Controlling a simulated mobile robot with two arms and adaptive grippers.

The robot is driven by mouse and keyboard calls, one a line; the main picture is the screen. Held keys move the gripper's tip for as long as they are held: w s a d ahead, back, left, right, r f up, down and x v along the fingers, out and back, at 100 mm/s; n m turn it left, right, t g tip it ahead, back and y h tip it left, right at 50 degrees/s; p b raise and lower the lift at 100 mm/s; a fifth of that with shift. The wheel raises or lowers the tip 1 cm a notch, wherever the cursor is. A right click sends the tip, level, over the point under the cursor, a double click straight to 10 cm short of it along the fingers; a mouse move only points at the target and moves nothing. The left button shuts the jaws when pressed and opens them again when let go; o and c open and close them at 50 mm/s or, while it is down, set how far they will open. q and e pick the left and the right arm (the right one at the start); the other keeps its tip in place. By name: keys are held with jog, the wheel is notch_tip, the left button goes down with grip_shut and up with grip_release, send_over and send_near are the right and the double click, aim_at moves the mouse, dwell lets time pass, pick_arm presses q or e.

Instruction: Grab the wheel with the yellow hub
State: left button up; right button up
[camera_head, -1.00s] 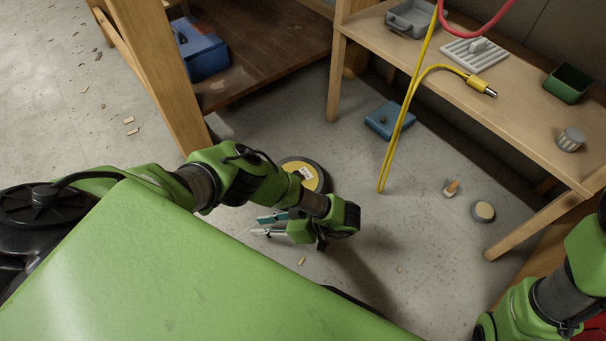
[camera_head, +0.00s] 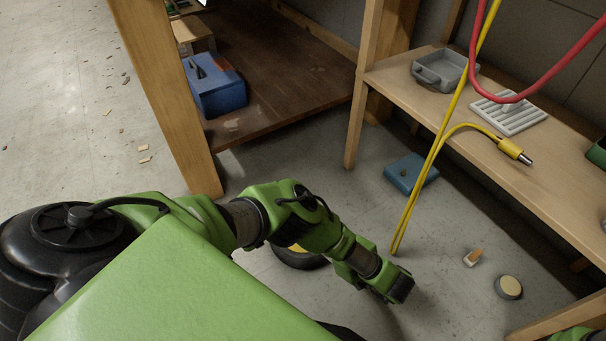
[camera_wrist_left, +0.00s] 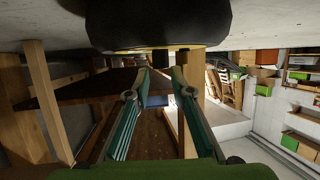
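The wheel with the yellow hub (camera_head: 300,260) lies on the floor in the head view, mostly covered by my left arm; part of its dark tyre and a sliver of yellow show. In the left wrist view a large black round shape (camera_wrist_left: 160,25) with a thin yellow edge fills the top, apparently the same wheel. My left gripper (camera_wrist_left: 160,76) is open and empty, its two teal fingers apart and pointing towards the wheel's edge. In the head view its fingers are hidden behind my arm. My right gripper is out of view.
A yellow cable (camera_head: 426,165) hangs to the floor right of my left arm. A blue box (camera_head: 410,174), a small wood-topped block (camera_head: 473,257) and a round disc (camera_head: 508,287) lie on the floor. A wooden bench (camera_head: 450,110) stands right; a shelf with a blue toolbox (camera_head: 215,87) stands behind.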

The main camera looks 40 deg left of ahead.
pick_arm(q)
jog(key=b+x, duration=0.3)
jog(key=x, duration=0.2)
jog(key=shift+s+a+f+b, duration=0.1)
jog(key=shift+f+b, duration=0.15)
jog(key=shift+b, duration=0.15)
jog(key=shift+a+r, duration=0.1)
jog(key=shift+a, duration=0.1)
grip_shut()
jog(key=shift+r, duration=0.1)
